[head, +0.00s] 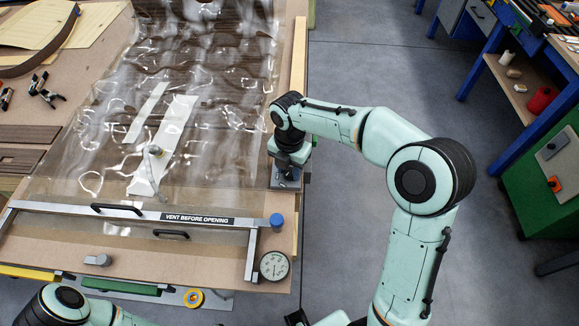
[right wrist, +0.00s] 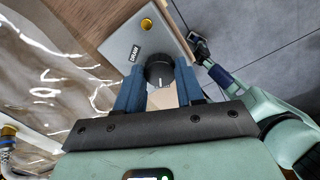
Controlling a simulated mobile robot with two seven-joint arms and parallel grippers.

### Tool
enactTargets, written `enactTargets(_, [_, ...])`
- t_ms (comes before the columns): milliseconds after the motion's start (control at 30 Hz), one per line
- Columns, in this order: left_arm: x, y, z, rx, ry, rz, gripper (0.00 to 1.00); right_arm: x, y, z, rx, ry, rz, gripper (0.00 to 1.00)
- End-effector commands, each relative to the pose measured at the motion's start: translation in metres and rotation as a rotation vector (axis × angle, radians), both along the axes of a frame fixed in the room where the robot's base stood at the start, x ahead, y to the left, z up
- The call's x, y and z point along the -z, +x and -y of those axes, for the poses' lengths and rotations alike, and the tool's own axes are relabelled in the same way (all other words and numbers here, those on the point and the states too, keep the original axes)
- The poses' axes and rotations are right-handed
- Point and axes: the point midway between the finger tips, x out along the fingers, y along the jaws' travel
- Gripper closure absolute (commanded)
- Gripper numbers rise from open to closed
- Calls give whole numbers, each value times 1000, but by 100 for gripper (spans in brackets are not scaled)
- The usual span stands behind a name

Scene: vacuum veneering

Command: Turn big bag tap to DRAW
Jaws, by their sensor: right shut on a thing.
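The big clear bag (head: 75,165) lies wrinkled over the bench at left in the head view. The tap's grey plate (right wrist: 150,30) is at the bench's right edge, with a DRAW label (right wrist: 134,54) and a brass fitting (right wrist: 147,23). My right gripper (right wrist: 160,75) has its blue fingers on either side of the black tap knob (right wrist: 159,69) and is shut on it. The knob's exact pointer direction is hard to tell. In the head view my right gripper (head: 287,170) hides the knob. My left gripper is not in view; only part of that arm shows at lower left.
A clamp bar marked VENT BEFORE OPENING (head: 197,218) crosses the bag's near end. A round gauge (head: 274,265) and a blue cap (head: 277,220) sit at the near right corner. Grey floor (head: 345,200) lies open right of the bench. Blue-framed shelving (head: 482,50) stands farther right.

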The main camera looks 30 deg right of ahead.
Motion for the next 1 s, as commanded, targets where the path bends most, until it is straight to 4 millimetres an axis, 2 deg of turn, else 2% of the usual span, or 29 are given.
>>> enactTargets(267, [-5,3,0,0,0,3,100,-1,0,-1,168,1,1,93])
enactTargets(1000, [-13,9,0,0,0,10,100,-1,0,0,866,0,1,93])
